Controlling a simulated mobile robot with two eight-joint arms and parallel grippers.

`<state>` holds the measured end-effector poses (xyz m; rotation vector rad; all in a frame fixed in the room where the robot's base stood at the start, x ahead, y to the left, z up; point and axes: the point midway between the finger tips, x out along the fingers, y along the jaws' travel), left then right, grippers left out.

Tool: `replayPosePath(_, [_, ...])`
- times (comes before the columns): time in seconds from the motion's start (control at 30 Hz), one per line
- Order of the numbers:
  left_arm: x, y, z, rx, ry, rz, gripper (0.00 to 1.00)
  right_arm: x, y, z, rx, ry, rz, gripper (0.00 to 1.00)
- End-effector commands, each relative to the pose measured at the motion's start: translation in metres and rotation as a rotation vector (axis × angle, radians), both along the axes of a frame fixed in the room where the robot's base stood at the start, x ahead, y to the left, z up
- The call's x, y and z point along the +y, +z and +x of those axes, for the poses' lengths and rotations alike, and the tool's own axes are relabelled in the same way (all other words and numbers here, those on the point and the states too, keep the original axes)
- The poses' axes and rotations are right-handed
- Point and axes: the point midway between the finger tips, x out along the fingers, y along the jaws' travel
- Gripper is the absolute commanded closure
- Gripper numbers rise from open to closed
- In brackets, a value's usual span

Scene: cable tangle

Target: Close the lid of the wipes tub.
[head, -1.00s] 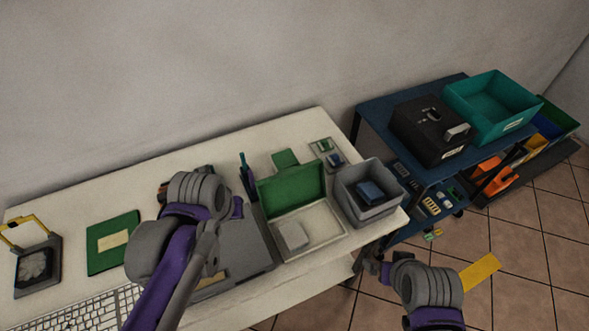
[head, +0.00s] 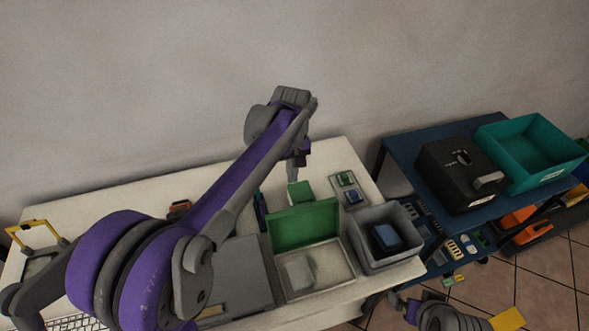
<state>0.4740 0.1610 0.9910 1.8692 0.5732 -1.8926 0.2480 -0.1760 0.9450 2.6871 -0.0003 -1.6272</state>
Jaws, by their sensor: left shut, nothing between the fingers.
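The wipes tub looks to be the low white box (head: 330,280) with a pale block (head: 300,270) inside. Its green lid (head: 303,224) stands open, raised from the tub's back edge. My left gripper (head: 293,176) is shut and empty, pointing down behind the lid, above a small green item (head: 300,192). It is apart from the lid's front face; whether it touches the lid's back I cannot tell. My right arm shows only in part at the bottom right, and its gripper is not visible.
A grey bin (head: 362,236) with a blue item stands close to the tub's right. A grey flat thing (head: 247,275) lies to its left, a small tray (head: 364,202) behind the bin. My left arm covers the table's left part. A blue cart (head: 405,150) stands at right.

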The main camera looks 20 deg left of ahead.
Motion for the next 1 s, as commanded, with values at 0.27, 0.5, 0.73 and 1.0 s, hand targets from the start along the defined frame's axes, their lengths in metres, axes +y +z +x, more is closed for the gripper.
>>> replayPosePath(0.27, [0.000, -0.060, -0.001, 0.000, -0.001, 0.000, 1.00, 0.000, -0.003, -0.001, 0.002, 0.000, 0.000, 0.00])
replayPosePath(0.5, [-0.019, -0.043, -0.026, -0.002, -0.003, 0.000, 1.00, 0.000, 0.008, 0.003, -0.006, 0.000, 0.000, 0.00])
replayPosePath(0.73, [-0.022, -0.042, -0.032, -0.001, -0.001, 0.000, 1.00, 0.000, 0.009, 0.004, -0.006, 0.000, 0.000, 0.00])
replayPosePath(1.0, [-0.022, -0.042, -0.032, -0.002, -0.001, 0.000, 1.00, 0.000, 0.009, 0.003, -0.006, 0.000, 0.000, 0.00])
